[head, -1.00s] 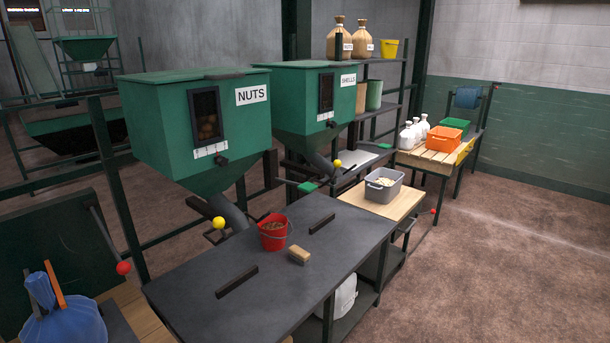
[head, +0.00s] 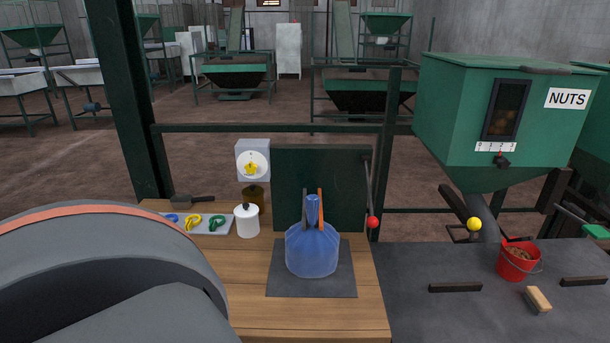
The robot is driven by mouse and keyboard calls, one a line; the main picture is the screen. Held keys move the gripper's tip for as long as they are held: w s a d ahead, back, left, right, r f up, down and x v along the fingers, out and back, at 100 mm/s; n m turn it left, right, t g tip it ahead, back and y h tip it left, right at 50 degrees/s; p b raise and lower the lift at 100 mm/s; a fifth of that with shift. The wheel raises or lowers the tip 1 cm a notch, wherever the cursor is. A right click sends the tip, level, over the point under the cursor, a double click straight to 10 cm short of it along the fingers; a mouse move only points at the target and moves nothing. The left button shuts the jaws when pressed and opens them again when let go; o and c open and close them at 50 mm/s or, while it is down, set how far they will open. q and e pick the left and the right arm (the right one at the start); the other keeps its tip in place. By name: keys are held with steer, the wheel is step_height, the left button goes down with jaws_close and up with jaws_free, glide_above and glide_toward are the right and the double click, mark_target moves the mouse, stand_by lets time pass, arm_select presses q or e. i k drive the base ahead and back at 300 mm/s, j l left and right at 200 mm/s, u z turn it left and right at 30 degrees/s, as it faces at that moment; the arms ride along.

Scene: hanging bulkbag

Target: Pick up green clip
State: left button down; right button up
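The green clip (head: 217,223) lies at the right end of a small grey tray (head: 207,231) on the wooden bench, in the head view. A yellow clip (head: 193,221) and a blue clip (head: 171,218) lie to its left in the same tray. A large grey and orange rounded part, which looks like my own arm, fills the lower left and comes close to the tray. Neither gripper shows, so I cannot tell what they hold.
A blue tied bag (head: 312,250) sits on a dark mat (head: 284,284). A dark-handled tool (head: 190,200) lies behind the tray. The bench front (head: 310,322) is clear.

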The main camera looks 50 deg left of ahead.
mark_target(212, 226)
steer(key=u, duration=2.25)
